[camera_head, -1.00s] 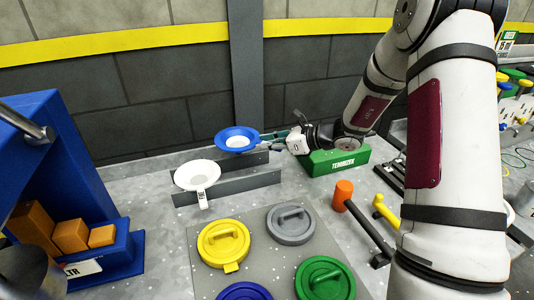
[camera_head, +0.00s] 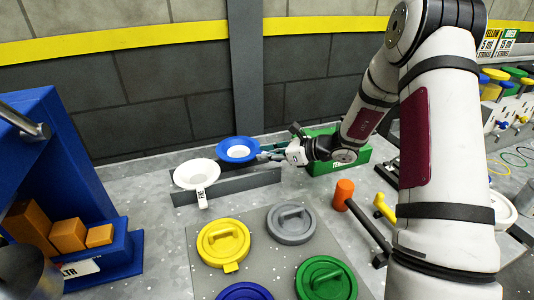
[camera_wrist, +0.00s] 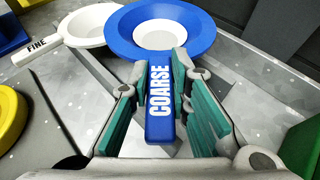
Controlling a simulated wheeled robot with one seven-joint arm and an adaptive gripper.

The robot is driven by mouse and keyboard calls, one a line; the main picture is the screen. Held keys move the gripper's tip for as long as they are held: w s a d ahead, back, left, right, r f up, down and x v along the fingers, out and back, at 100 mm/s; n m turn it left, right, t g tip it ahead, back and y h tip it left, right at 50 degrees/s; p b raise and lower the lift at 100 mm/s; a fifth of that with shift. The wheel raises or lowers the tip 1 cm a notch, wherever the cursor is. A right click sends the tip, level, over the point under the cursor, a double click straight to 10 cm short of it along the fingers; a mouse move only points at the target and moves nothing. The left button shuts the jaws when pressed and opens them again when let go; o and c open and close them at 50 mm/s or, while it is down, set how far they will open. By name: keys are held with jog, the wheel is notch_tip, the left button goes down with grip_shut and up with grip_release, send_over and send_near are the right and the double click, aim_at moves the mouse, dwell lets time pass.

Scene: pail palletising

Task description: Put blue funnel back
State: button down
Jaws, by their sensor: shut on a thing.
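The blue funnel (camera_head: 237,150) has a white inside and a handle marked COARSE. It is at the grey metal rack (camera_head: 240,184) by the back wall, right of the white funnel (camera_head: 196,174) marked FINE. My gripper (camera_head: 266,155) reaches in from the right and is shut on the blue funnel's handle. In the wrist view the handle (camera_wrist: 160,104) lies between the green finger pads, and the bowl is beyond the fingertips. I cannot tell whether the bowl rests on the rack. The white funnel sits on the rack, its handle toward the front.
A green box (camera_head: 335,165) stands behind and beside my gripper. An orange-headed hammer (camera_head: 344,194) lies at the right. Yellow (camera_head: 223,243), grey (camera_head: 291,224), green and blue lids lie in front. A blue bin with orange blocks (camera_head: 68,236) stands left.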

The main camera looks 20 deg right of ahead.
jog(key=shift+f, duration=0.15)
jog(key=c, duration=1.5)
grip_release()
